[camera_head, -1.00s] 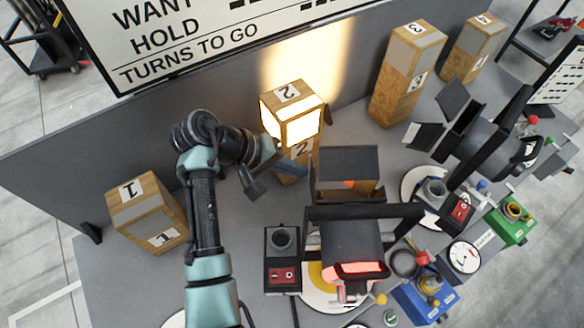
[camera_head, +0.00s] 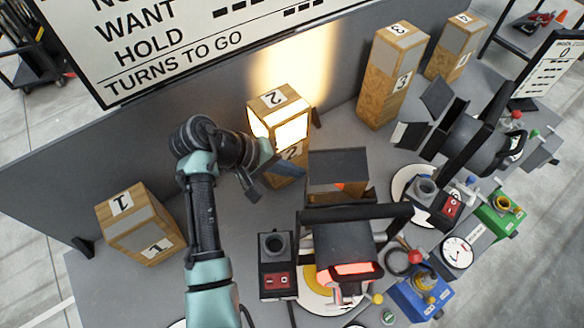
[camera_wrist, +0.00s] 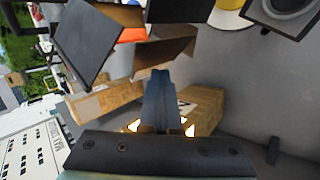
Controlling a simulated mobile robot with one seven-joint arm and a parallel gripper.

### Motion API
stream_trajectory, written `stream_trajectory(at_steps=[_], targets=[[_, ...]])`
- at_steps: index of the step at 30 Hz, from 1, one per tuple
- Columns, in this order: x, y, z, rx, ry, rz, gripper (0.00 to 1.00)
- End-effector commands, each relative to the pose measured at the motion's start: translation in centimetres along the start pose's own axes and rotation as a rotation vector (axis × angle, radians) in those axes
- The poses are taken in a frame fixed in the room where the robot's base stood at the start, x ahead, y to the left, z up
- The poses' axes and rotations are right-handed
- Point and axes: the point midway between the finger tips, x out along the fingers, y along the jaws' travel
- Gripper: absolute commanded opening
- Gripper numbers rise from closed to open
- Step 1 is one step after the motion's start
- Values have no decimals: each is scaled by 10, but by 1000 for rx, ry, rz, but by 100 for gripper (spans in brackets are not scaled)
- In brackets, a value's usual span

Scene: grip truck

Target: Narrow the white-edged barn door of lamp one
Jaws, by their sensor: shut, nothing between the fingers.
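The nearer lamp (camera_head: 345,242) stands in the middle of the table in the head view, its inside glowing orange-red. Its dark upper barn door (camera_head: 338,163) is raised. Its flaps also show at the upper left of the wrist view, one dark (camera_wrist: 88,38) and one brown and lit (camera_wrist: 165,50). I cannot tell which flap has the white edge. My gripper (camera_head: 283,168) is shut and empty, left of the raised flap and in front of block 2. The fingers also show in the wrist view (camera_wrist: 158,92), below the flaps; I see no clear contact.
Wooden block 2 (camera_head: 278,122) is brightly lit behind my gripper. Block 1 (camera_head: 140,225) stands at left, block 3 (camera_head: 392,75) at back right. A second lamp (camera_head: 480,140) stands at right. A red-switch box (camera_head: 277,265) sits beside the nearer lamp.

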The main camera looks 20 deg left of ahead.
Motion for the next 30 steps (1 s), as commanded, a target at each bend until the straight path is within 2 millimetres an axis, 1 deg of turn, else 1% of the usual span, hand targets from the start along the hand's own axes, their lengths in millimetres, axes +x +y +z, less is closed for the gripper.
stream_trajectory(at_steps=[23,30], targets=[[14,17,8,0,-1,0,0],[15,16,4,1,1,0,0]])
